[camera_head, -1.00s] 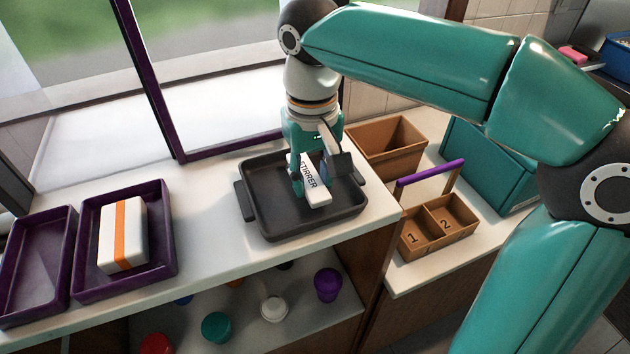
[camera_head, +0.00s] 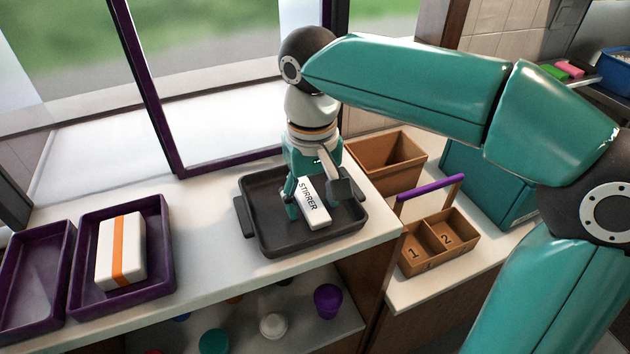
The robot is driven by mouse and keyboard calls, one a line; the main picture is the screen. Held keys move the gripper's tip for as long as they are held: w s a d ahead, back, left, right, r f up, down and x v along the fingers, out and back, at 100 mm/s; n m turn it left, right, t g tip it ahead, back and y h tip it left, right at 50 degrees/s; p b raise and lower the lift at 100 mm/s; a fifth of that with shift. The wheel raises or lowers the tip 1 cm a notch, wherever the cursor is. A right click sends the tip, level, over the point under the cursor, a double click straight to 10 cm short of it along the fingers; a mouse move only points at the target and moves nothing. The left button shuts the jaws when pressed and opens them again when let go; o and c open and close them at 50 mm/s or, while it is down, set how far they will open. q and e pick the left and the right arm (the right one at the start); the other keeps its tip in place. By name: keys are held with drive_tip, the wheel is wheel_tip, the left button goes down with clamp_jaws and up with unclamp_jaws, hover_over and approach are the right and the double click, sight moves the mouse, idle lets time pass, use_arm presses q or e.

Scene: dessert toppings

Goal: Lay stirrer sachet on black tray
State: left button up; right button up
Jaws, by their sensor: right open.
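The white stirrer sachet (camera_head: 314,211), marked STIRRER, lies in the black tray (camera_head: 262,236), near its middle. The tray stands on the white counter. My right gripper (camera_head: 316,200) is over the tray, pointing down, with its fingers open on either side of the sachet. I cannot tell whether a finger touches the sachet. The gripper hides the sachet's far end and part of the tray's back. My left gripper is not in view.
Two purple trays (camera_head: 166,276) stand at the left, one holding a white block with an orange band (camera_head: 121,250). At the right are a brown open box (camera_head: 390,158), a numbered caddy with a purple handle (camera_head: 440,240) and a teal box (camera_head: 490,185). Coloured cups sit on the shelf below.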

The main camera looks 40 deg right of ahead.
sight(312, 204)
wheel_tip(312, 204, up, 12)
drive_tip(key=p, duration=0.2)
idle(0.7)
